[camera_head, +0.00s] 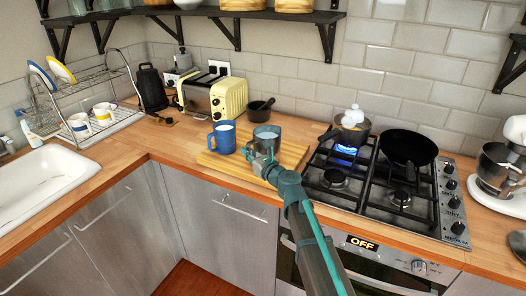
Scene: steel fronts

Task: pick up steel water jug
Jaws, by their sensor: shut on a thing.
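The steel water jug (267,132) is a small grey vessel with a pale top opening, above the right part of the wooden board (213,160). My gripper (262,148) reaches it from the front and is shut on it. My gripper and wrist cover the jug's lower part, so I cannot tell whether it touches the board. The jug looks upright.
A blue mug (222,138) stands just left of the jug. A small dark pot (260,109) and a yellow toaster (228,98) are behind. The gas hob (330,180) with a saucepan (351,131) and black pan (408,147) is right. Counter at left front is clear.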

